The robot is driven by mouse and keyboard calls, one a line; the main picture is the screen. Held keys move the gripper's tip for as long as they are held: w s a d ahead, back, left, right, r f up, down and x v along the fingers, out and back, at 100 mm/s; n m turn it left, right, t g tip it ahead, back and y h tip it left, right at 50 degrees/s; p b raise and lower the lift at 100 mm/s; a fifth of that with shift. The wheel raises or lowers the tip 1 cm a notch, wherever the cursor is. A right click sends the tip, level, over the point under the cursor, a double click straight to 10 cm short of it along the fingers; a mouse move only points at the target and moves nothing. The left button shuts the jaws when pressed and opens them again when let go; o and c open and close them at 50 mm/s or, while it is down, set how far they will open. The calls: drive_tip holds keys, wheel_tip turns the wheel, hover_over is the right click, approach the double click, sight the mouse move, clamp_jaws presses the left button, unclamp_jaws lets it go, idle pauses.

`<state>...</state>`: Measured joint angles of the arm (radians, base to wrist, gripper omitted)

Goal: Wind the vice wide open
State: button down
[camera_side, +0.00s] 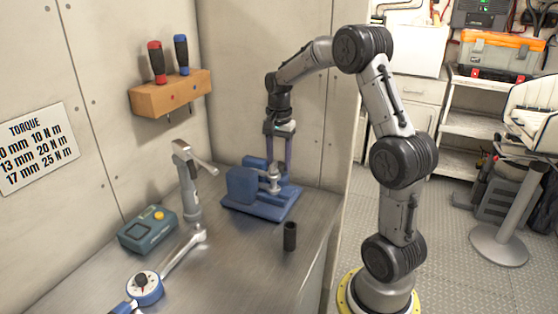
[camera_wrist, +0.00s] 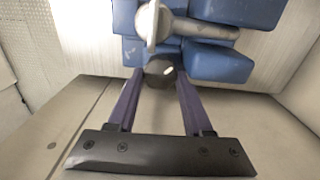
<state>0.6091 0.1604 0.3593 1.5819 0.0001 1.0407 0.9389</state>
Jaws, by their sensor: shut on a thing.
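The blue vice (camera_side: 242,186) stands on the metal bench near the back wall, with a grey metal crank (camera_side: 273,181) on its near side. In the wrist view the blue vice body (camera_wrist: 222,62) fills the top, with a grey metal bar (camera_wrist: 200,29) across it. My gripper (camera_side: 277,172) points straight down over the vice. In the wrist view my gripper (camera_wrist: 160,76) has its two purple fingers shut on a dark round knob (camera_wrist: 159,72) beside the crank. The vice's jaw gap is hard to make out.
A grey upright tool with a lever (camera_side: 190,182) stands left of the vice. A black socket (camera_side: 290,237) stands in front of it. A blue-grey box with a yellow button (camera_side: 148,232) and a torque wrench (camera_side: 146,287) lie nearer. A wooden rack (camera_side: 171,93) holds two screwdrivers above.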

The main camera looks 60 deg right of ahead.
sight(279, 163)
drive_tip(key=shift+r, duration=0.1)
drive_tip(key=shift+c, duration=1.5)
unclamp_jaws()
drive_tip(key=shift+r, duration=4)
